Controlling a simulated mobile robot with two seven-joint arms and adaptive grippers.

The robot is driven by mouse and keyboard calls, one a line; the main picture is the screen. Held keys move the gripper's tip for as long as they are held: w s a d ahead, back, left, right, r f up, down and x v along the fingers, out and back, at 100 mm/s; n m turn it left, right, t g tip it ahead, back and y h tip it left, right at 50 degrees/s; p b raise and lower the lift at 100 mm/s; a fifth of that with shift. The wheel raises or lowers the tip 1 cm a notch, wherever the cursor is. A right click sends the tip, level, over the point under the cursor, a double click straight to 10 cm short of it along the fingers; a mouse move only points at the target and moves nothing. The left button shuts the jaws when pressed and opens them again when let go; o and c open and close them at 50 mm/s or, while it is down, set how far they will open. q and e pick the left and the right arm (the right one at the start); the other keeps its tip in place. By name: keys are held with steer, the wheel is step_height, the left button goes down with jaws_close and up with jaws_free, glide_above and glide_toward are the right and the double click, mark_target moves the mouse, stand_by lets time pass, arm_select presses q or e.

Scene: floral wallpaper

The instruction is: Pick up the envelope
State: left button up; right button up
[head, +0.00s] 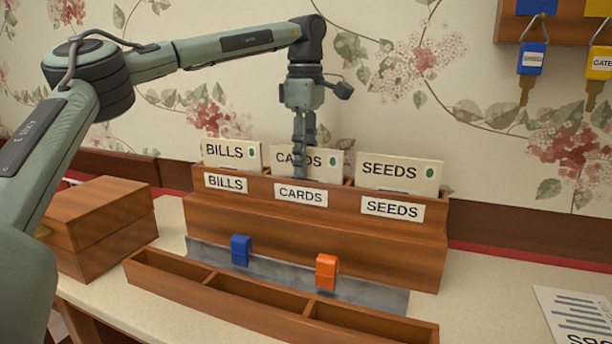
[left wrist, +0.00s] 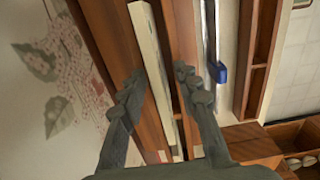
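Three cream envelopes stand upright in a wooden rack (head: 330,238) with labelled slots: the BILLS envelope (head: 222,153), the CARDS envelope (head: 330,166) and the SEEDS envelope (head: 398,172). My left gripper (head: 302,168) points down at the CARDS slot, its fingers covering part of that envelope's lettering. In the left wrist view, my left gripper (left wrist: 160,82) is open, with one finger on each side of an upright cream envelope (left wrist: 150,60) seen edge-on. Gaps show between fingers and envelope. My right gripper is in neither view.
A wooden box (head: 100,225) stands left of the rack. A low divided tray (head: 255,300) lies in front, with a blue clip (head: 241,250) and an orange clip (head: 326,271) behind it. Keys (head: 530,65) hang at upper right. A printed sheet (head: 580,312) lies at right.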

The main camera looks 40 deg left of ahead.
arm_select(q)
steer(key=shift+f, duration=0.1)
jaws_close()
stand_by(0.4)
